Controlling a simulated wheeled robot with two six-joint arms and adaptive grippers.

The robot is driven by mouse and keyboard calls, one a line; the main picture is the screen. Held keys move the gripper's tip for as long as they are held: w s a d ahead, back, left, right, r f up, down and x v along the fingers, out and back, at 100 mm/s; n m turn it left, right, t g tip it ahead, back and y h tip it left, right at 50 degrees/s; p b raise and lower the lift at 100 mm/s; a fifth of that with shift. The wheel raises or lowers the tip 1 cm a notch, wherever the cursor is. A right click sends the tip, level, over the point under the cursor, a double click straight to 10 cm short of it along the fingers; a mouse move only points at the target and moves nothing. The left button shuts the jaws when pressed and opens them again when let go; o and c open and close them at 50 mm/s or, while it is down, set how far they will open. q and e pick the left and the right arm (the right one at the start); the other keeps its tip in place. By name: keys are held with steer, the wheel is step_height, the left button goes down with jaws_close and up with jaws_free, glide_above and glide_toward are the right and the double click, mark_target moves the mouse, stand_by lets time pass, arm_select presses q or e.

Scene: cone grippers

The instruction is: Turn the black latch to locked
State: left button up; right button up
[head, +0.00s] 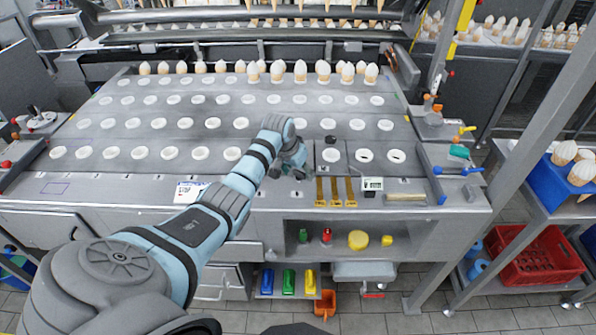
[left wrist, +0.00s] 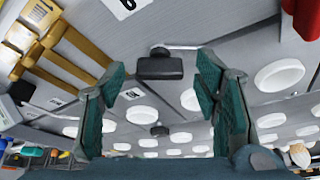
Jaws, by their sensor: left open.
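My left gripper (head: 291,172) is above the front of the grey panel, left of the upright yellow-brown strips. In the left wrist view its two teal-padded fingers (left wrist: 162,85) are spread apart and empty. A black latch (left wrist: 160,66) with a blocky handle and a round pivot shows between and beyond the fingertips, apart from both pads. A second, smaller black piece (left wrist: 160,130) shows lower in that view. In the head view a small black piece (head: 331,140) sits just right of the gripper; I cannot tell which of the two it is. My right gripper is out of view.
Rows of white rings (head: 200,153) cover the panel, with cones (head: 276,70) along its back. Yellow-brown strips (head: 336,192) and a small display (head: 373,184) lie right of the gripper. A printed card (head: 190,192) lies to the left. A shelf below holds coloured items.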

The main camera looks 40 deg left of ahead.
arm_select(q)
steer(key=c, duration=1.1)
steer(key=shift+c, duration=0.2)
